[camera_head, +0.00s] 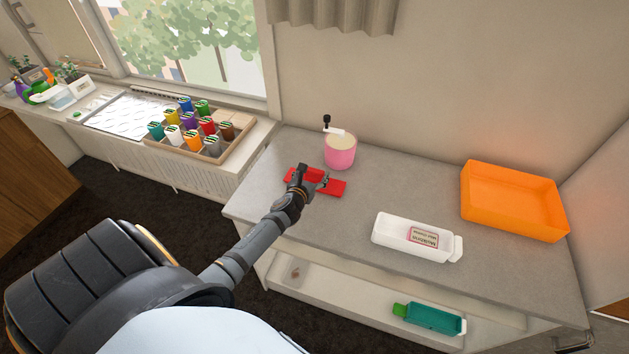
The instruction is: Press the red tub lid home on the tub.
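The red lid (330,188) is a flat red rectangle, apparently lying on the grey counter, left of the middle. My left gripper (314,181) is low over it, its fingers apart with red showing between them. The gripper hides part of the lid, and I cannot tell whether the fingers touch it. A white rectangular tub (388,238) with a label and an end tab is on the counter to the right of the lid, apart from it. I cannot tell for certain that this is the lid's tub. My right gripper is not in view.
A pink pot (340,158) with a white and black piece at its rim stands just behind the lid. An orange tray (510,222) is at the right. A green bottle (432,319) lies on the lower shelf. The counter between the lid and white tub is clear.

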